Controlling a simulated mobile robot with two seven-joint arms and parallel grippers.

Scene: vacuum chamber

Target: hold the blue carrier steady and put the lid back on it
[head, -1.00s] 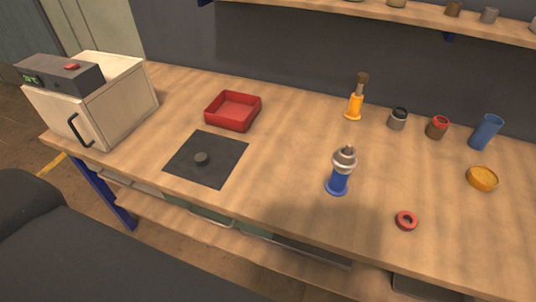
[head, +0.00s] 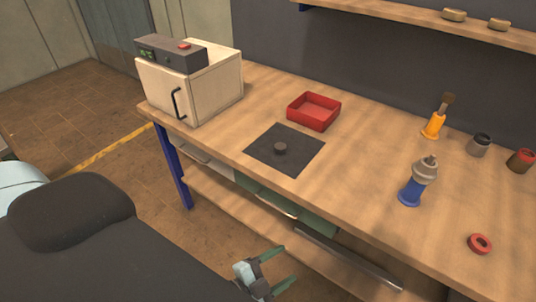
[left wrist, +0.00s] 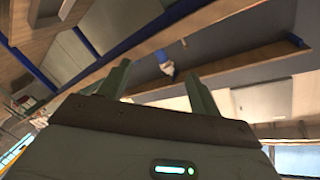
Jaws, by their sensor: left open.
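The blue carrier (head: 409,193) stands on the bench right of centre in the head view, with a grey stepped metal piece (head: 425,170) on top. A small dark round knob-like piece (head: 280,148) sits on the black mat (head: 300,160); I cannot tell whether it is the lid. My left gripper (head: 284,268) is open and empty in front of the bench's front edge, well apart from the carrier. Its two spread fingers show in the left wrist view (left wrist: 157,74), with a small blue and white thing (left wrist: 165,62) beyond them, too small to name surely. My right gripper is out of view.
A red tray (head: 313,111) lies behind the mat, and a white box with a black handle (head: 190,85) stands at the left end. An orange holder (head: 434,126), jars (head: 479,145) and a red ring (head: 480,243) are at the right. Bench between mat and carrier is clear.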

